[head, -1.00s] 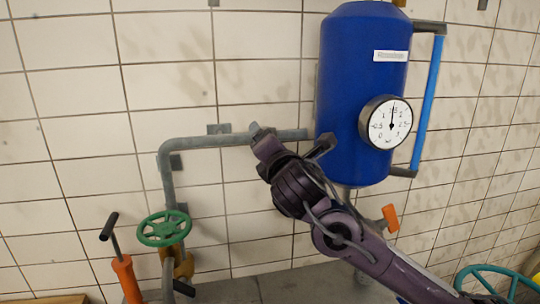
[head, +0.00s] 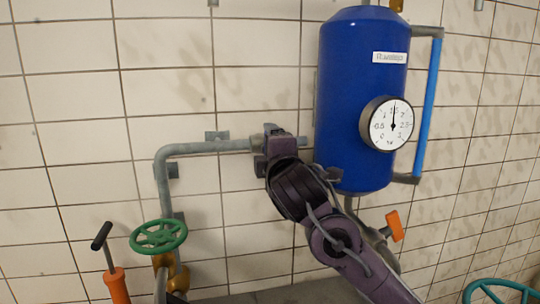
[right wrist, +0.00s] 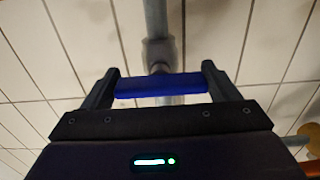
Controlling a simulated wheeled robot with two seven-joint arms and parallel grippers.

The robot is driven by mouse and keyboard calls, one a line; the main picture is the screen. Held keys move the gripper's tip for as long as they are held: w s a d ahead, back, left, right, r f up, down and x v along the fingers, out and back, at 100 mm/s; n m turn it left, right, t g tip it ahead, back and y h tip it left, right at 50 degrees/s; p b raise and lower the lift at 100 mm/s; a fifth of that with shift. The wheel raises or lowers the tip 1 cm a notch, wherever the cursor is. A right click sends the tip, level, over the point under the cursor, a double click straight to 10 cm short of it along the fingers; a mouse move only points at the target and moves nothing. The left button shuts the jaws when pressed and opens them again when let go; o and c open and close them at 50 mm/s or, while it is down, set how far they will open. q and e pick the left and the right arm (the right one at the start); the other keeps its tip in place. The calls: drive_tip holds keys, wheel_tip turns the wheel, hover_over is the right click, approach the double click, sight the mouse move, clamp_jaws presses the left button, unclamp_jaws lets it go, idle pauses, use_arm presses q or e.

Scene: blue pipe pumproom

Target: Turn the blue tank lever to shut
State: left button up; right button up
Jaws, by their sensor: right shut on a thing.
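The blue tank (head: 350,100) hangs on the wall at right of centre in the head view. A grey pipe (head: 205,148) runs into its left side. My right gripper (head: 298,155) is at this pipe, just left of the tank, and hides the lever there. In the right wrist view the blue lever (right wrist: 160,86) lies between the two fingers of my right gripper, which is shut on it. The lever lies across the grey pipe (right wrist: 155,18), in front of a grey valve body (right wrist: 158,50). My left gripper is not in view.
A round gauge (head: 388,124) sits on the tank's front, with a light blue tube (head: 428,108) to its right. An orange lever (head: 395,226) is below the tank. A green handwheel (head: 158,236) and an orange pump (head: 117,285) stand at lower left.

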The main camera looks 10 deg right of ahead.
drive_tip(key=shift+m, duration=0.3)
drive_tip(key=o, duration=0.9)
drive_tip(key=shift+d, duration=0.1)
drive_tip(key=shift+s+f, duration=0.1)
drive_tip(key=shift+s, duration=0.2)
drive_tip(key=s+b, duration=0.2)
drive_tip(key=s, duration=0.5)
drive_tip(key=shift+s, duration=0.1)
